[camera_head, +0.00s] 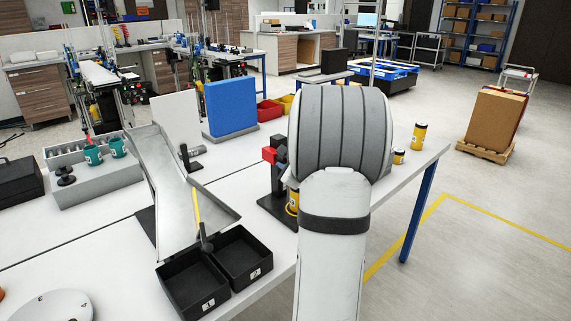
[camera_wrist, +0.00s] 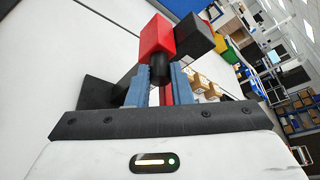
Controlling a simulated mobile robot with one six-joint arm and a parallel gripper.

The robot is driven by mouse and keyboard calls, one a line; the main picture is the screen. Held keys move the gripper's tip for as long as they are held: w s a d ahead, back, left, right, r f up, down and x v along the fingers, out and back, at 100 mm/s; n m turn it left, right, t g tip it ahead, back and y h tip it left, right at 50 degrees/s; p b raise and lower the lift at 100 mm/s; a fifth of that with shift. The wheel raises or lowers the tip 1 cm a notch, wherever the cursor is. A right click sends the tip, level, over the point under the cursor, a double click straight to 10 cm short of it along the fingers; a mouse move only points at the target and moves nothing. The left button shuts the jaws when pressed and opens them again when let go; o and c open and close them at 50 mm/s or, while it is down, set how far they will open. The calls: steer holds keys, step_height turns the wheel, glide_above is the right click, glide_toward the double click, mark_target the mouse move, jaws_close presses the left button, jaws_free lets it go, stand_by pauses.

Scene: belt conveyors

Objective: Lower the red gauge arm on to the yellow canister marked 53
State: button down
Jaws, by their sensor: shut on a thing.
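The red gauge arm (camera_head: 269,155) shows as a red block on a dark stand (camera_head: 272,205), left of my arm in the head view. In the wrist view its red block (camera_wrist: 165,36) carries a black knob (camera_wrist: 160,73). My gripper (camera_wrist: 158,80) has its two blue fingers on either side of this knob, shut on the gauge arm. The head view hides my gripper behind my arm. A yellow canister (camera_head: 293,201) stands at the gauge stand, partly covered by my arm; its number is not readable. I cannot tell whether the gauge arm touches it.
Two more yellow canisters (camera_head: 418,136) (camera_head: 398,156) stand right of my arm. Black bins marked 1 (camera_head: 193,291) and 2 (camera_head: 240,259) sit at the front below a metal chute (camera_head: 172,190). A blue panel (camera_head: 231,107) and red bin (camera_head: 269,110) stand behind.

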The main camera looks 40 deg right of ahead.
step_height(320, 180, down, 6)
steer(key=b, duration=0.7)
steer(key=shift+f, duration=0.2)
steer(key=shift+s, duration=0.1)
steer(key=c, duration=1.3)
jaws_free()
steer(key=v, duration=0.7)
steer(key=shift+s+b, duration=0.3)
steer(key=shift+s, duration=0.05)
